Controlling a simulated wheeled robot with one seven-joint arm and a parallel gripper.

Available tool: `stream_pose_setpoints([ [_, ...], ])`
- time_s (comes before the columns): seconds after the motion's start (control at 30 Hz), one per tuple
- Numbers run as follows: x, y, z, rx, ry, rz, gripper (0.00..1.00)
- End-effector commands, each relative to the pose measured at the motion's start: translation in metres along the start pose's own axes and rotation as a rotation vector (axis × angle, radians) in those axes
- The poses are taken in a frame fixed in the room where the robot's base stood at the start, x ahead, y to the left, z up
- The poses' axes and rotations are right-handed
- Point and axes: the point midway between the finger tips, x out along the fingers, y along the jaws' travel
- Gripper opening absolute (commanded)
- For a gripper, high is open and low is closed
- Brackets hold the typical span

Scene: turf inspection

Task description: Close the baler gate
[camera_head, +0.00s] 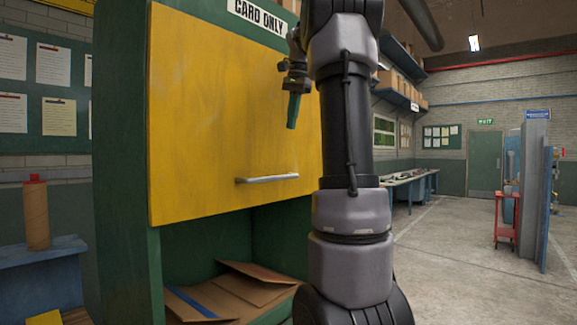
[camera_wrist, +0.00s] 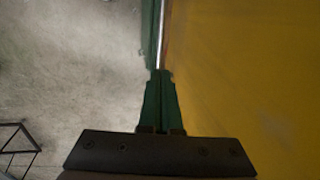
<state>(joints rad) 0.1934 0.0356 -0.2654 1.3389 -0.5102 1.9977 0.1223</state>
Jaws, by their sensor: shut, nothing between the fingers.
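The baler is a tall green cabinet (camera_head: 122,150) with a yellow gate (camera_head: 220,110) across its upper front. A grey bar handle (camera_head: 268,179) sits near the gate's lower edge. The gate's lower edge stands above an open bay. My gripper (camera_head: 292,126) is shut and empty, its green fingers pointing down in front of the gate, above the handle. In the wrist view my gripper (camera_wrist: 159,73) shows its fingers together beside the yellow gate (camera_wrist: 250,70). A thin silvery strip (camera_wrist: 163,35) lies beyond the fingertips; I cannot tell whether they touch it. My arm hides the gate's right side.
Flattened cardboard (camera_head: 235,291) lies in the open bay below the gate. A brown cylinder with a red top (camera_head: 36,212) stands on a blue stand (camera_head: 42,275) at left. A workbench (camera_head: 405,181) and red cart (camera_head: 506,215) stand farther back. The right floor is mostly clear.

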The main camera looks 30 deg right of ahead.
Motion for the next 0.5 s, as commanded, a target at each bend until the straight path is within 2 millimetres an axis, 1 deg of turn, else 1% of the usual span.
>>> stream_pose_setpoints([
  [0.07, 0.004, 0.0, -0.001, 0.005, -0.001, 0.002, 0.0],
  [0.17, 0.017, 0.0, 0.0, 0.002, -0.003, 0.003, 0.0],
  [0.27, 0.037, 0.0, 0.001, 0.001, -0.003, 0.003, 0.0],
  [0.5, 0.089, 0.0, 0.001, 0.0, -0.003, 0.003, 0.0],
])
